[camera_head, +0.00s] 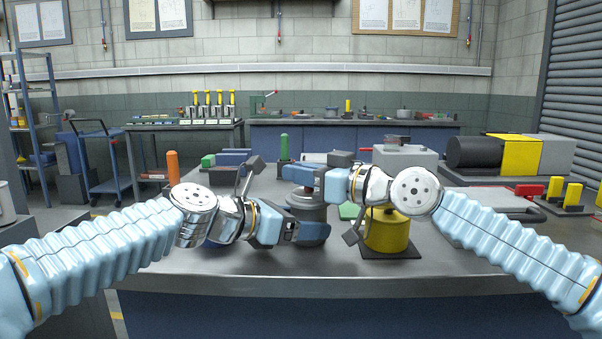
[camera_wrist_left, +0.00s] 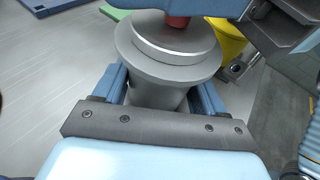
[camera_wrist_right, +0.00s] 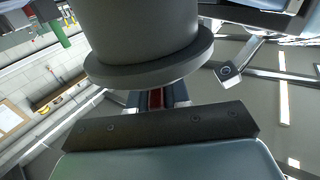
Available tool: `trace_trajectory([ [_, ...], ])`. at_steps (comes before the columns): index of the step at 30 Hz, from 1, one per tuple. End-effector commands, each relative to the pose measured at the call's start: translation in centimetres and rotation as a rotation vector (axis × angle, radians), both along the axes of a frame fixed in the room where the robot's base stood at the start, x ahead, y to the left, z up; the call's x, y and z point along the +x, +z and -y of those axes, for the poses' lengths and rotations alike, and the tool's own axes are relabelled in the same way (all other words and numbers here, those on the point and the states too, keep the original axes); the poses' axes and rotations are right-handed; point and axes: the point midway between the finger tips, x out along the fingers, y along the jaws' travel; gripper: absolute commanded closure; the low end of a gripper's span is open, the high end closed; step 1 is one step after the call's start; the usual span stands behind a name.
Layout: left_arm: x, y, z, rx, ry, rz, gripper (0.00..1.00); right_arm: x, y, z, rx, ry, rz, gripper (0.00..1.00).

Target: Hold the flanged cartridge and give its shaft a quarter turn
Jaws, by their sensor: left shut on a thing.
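The flanged cartridge (camera_head: 307,208) is a grey upright cylinder with a wide round flange, near the front of the table. My left gripper (camera_head: 312,232) is shut on its body below the flange; the left wrist view shows a blue finger on either side, under the flange (camera_wrist_left: 135,55). The reddish shaft (camera_wrist_left: 178,20) stands on top of the cartridge. My right gripper (camera_head: 303,175) is at the top of the cartridge. In the right wrist view its fingers lie on either side of the red shaft (camera_wrist_right: 155,98); I cannot tell whether they press on it.
A yellow cylinder (camera_head: 386,232) on a dark base stands close on the right, under my right wrist. An orange cylinder (camera_head: 173,167) and a green one (camera_head: 284,147) stand behind. A grey box (camera_head: 405,158) is at the back. The table's front strip is clear.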

Motion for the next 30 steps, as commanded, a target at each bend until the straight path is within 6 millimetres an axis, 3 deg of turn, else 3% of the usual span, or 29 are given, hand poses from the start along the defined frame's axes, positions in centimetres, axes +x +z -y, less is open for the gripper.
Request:
trace_trajectory([
  [21,0.05,-0.09,-0.03,0.000,0.001,-0.001,0.46,-0.31,-0.03,-0.19,-0.001,0.135,0.000,1.00],
  [22,0.05,-0.10,-0.03,0.000,0.002,-0.002,0.46,-0.31,-0.03,-0.19,-0.001,0.135,0.000,0.82],
  [26,0.04,-0.09,-0.03,0.000,0.001,-0.001,0.46,-0.29,-0.02,-0.17,-0.001,0.134,0.000,0.63],
  [30,0.03,-0.09,-0.02,0.000,0.000,-0.001,0.46,-0.27,-0.02,-0.14,0.000,0.133,0.000,0.63],
])
